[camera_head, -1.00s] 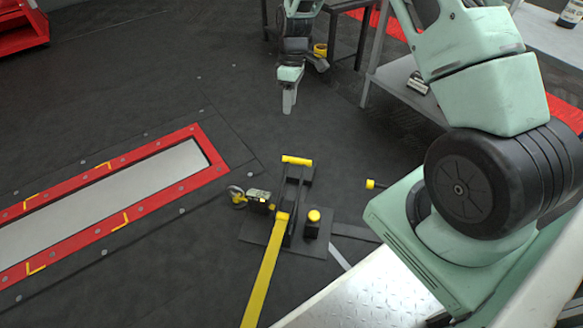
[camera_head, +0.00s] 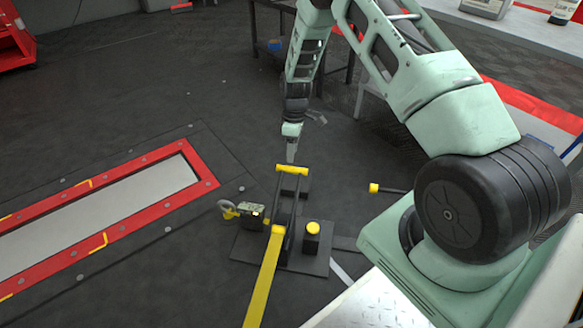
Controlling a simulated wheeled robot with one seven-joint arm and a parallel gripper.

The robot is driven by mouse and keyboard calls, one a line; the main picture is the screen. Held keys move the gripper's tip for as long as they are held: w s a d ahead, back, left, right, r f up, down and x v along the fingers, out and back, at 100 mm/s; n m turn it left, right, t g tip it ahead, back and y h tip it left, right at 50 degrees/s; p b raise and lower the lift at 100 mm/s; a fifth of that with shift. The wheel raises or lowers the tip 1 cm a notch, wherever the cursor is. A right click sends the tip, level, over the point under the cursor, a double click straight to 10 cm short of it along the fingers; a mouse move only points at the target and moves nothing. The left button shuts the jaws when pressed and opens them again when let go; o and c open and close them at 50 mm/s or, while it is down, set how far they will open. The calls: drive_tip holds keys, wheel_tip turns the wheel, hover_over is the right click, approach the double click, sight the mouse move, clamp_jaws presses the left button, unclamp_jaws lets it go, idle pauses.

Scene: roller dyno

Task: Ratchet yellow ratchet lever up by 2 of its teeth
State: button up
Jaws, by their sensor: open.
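My gripper (camera_head: 291,157) is open and points down, just behind or above the yellow crossbar. I cannot tell whether it touches the crossbar.
A small boxed device with a yellow hook (camera_head: 250,215) sits left of the mechanism. A yellow-tipped rod (camera_head: 375,188) sticks out at the right. A red-framed metal plate (camera_head: 120,205) lies in the floor at left. Shelving (camera_head: 372,98) stands behind my arm.

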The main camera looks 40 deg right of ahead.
drive_tip(key=f, duration=0.1)
drive_tip(key=f+b, duration=0.1)
drive_tip(key=f, duration=0.1)
drive_tip(key=f+b, duration=0.1)
drive_tip(key=f, duration=0.1)
drive_tip(key=shift+s+a+f, duration=0.2)
drive_tip(key=shift+s+a, duration=0.2)
drive_tip(key=shift+r, duration=0.1)
clamp_jaws()
